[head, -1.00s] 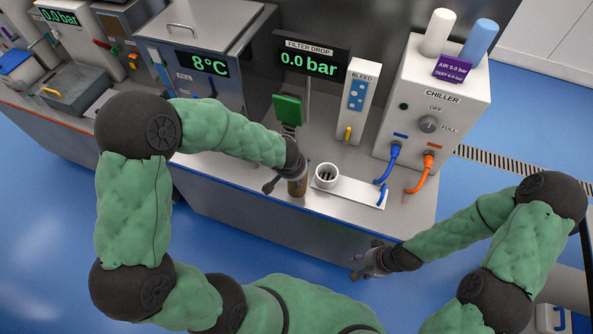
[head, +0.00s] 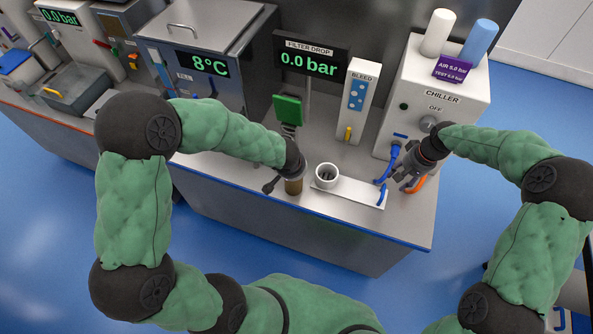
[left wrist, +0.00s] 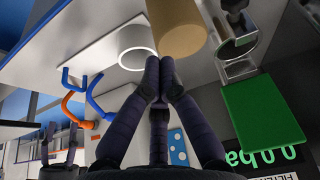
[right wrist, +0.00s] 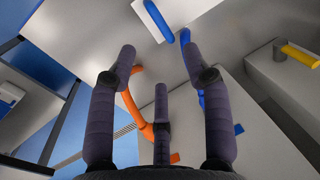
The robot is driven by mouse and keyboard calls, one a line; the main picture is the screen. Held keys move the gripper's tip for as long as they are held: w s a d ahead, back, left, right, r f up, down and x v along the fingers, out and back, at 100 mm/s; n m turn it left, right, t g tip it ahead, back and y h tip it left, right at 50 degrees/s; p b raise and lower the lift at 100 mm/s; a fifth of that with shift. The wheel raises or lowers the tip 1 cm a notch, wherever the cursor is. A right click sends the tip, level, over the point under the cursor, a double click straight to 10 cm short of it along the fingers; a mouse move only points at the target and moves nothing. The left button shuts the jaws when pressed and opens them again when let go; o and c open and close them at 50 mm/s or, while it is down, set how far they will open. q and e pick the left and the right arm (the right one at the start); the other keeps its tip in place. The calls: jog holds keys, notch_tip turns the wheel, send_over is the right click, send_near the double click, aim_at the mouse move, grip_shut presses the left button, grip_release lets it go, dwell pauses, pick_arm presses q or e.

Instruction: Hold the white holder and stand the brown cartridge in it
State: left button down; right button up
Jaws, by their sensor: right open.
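The brown cartridge (head: 293,187) is upright under my left gripper, close to the bench's front edge. In the left wrist view, the fingers of my left gripper (left wrist: 160,65) come together against the end of the cartridge (left wrist: 180,28); the exact contact is partly hidden. The white holder (head: 327,170), a round open cup with dark shapes inside, stands on a white plate just right of the cartridge. The holder's rim also shows in the left wrist view (left wrist: 124,48). My right gripper (head: 410,175) is open and empty, right of the holder by the chiller hoses.
The white chiller box (head: 440,95) stands behind my right gripper, with a blue hose (head: 386,168) and an orange hose (right wrist: 135,108) in front. The bleed post (head: 357,105) and a green block (head: 288,109) stand behind the holder.

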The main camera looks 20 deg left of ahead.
jog(key=shift+x, duration=5.85)
jog(key=shift+w+f, duration=0.1)
jog(key=shift+w, duration=0.05)
grip_shut()
grip_release()
grip_shut()
